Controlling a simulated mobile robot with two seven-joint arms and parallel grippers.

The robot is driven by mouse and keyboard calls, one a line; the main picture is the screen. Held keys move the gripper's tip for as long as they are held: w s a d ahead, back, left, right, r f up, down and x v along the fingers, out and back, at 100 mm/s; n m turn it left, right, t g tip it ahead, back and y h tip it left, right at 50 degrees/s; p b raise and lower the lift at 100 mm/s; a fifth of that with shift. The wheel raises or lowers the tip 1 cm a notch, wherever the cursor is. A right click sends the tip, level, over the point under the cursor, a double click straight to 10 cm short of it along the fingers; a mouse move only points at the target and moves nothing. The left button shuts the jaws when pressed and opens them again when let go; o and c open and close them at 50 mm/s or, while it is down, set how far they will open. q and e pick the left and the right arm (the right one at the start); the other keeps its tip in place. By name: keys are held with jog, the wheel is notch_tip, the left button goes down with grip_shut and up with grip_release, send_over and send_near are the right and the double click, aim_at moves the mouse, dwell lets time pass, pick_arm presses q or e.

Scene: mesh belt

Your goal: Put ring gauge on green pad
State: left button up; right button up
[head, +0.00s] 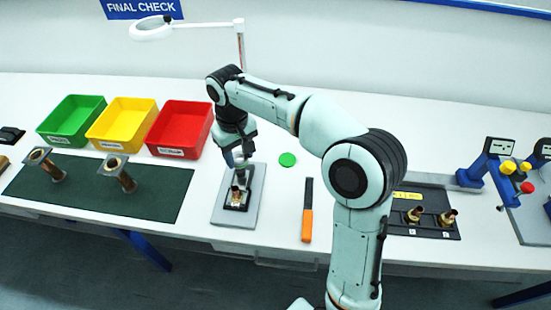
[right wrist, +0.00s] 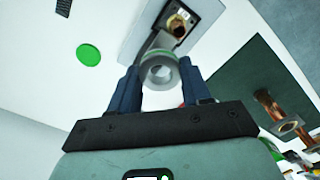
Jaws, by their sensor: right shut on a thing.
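In the head view the right gripper (head: 238,150) is above the far part of a grey plate, and the ring is small and hard to make out. The green pad (head: 287,159) is a flat green disc on the white table, to the right of the gripper. It is bare and also shows in the right wrist view (right wrist: 88,54). My left gripper is not in view.
A grey plate (head: 256,205) carries a black holder with a brass part. Green, yellow and red bins (head: 180,130) stand behind left. A dark green mat (head: 95,190) holds two brass parts. An orange-handled tool (head: 307,222) lies right of the plate. Table around the pad is clear.

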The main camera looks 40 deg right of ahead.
jog(key=w+d+r+p, duration=0.1)
jog(key=w+d+r, duration=0.15)
jog(key=d, duration=0.95)
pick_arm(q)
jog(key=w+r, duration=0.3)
pick_arm(e)
jog(key=r, duration=0.2)
send_over(288, 159)
notch_tip(288, 159, down, 13)
jog(key=shift+s+f+b, duration=0.1)
jog(key=shift+s+b, duration=0.05)
jog(key=shift+b, duration=0.3)
jog(key=shift+w+f, duration=0.2)
jog(key=shift+f, duration=0.4)
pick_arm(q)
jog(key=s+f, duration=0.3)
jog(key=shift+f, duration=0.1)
pick_arm(e)
notch_tip(288, 159, down, 5)
jog(key=shift+f, duration=0.1)
jog(key=shift+f+b, duration=0.15)
jog(key=shift+b, duration=0.15)
jog(key=o, duration=1.2)
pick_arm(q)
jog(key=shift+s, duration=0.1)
